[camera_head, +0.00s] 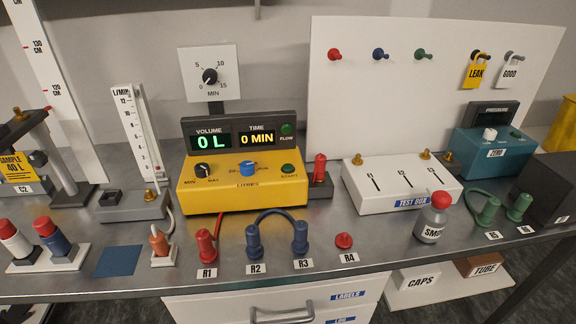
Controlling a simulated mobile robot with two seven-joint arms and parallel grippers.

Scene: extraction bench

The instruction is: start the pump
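The yellow pump (228,196) stands on the grey bench left of centre. Its display reads VOLUME 0 L (210,140) and TIME 0 MIN (256,138). A dark green FLOW lamp (287,129) is beside the time display. On the sloped front are a black MIN–MAX knob (202,170), a blue knob (248,168) and a green START button (288,169) at the right. Nothing covers the button. Neither of my grippers is in view.
A red fitting (320,168) stands right of the pump. A white test box (392,190) and a flow meter (136,130) flank it.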

